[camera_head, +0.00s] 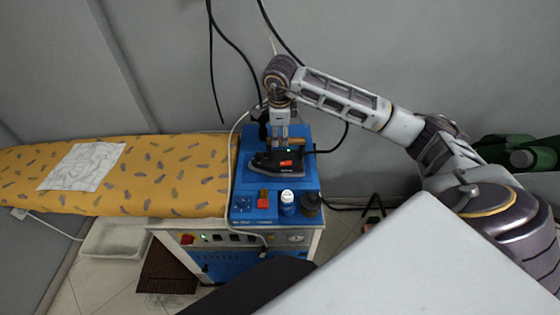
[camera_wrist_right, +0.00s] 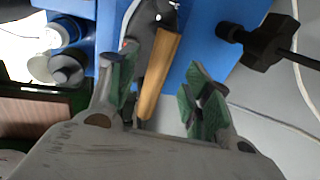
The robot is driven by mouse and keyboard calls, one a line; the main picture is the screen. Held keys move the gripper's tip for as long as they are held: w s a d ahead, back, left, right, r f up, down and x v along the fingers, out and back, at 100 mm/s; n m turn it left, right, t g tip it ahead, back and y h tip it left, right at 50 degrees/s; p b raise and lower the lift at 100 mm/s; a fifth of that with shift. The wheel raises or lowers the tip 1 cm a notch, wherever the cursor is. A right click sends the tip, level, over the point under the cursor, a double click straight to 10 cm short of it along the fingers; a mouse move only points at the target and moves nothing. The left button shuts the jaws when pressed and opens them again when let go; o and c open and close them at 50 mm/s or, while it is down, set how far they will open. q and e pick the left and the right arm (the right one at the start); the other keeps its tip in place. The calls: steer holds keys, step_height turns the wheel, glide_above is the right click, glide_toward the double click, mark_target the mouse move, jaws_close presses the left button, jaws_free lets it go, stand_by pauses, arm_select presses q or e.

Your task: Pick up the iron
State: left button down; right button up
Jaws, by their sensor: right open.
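The iron (camera_head: 284,163) is dark with a red mark and rests on the blue top of the steam station in the head view. Its wooden handle shows in the right wrist view (camera_wrist_right: 160,72), between the two fingers. My right gripper (camera_head: 280,141) points down from above at the iron. In the wrist view the right gripper (camera_wrist_right: 160,68) is open, with green-padded fingers on either side of the handle and a gap to the right finger. The head view does not clearly show the fingertips. My left gripper is not in view.
A blue-labelled bottle (camera_head: 287,203) and a dark bottle (camera_head: 310,204) stand at the station's front edge. Dark cables hang behind the iron against the grey wall.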

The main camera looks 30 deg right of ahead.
mark_target(279, 138)
steer(key=shift+w+d+f+p, duration=0.1)
steer(key=shift+w+f+p, duration=0.1)
steer(key=shift+f, duration=0.6)
steer(key=shift+w+f+p, duration=0.1)
steer(key=shift+f+p, duration=0.15)
steer(key=shift+f, duration=0.55)
steer(key=shift+w+d+f+p, duration=0.1)
steer(key=shift+f+p, duration=0.1)
steer(key=shift+f, duration=0.6)
steer(key=shift+c, duration=0.4)
jaws_close()
steer(key=shift+w+r, duration=0.15)
steer(key=shift+r, duration=0.05)
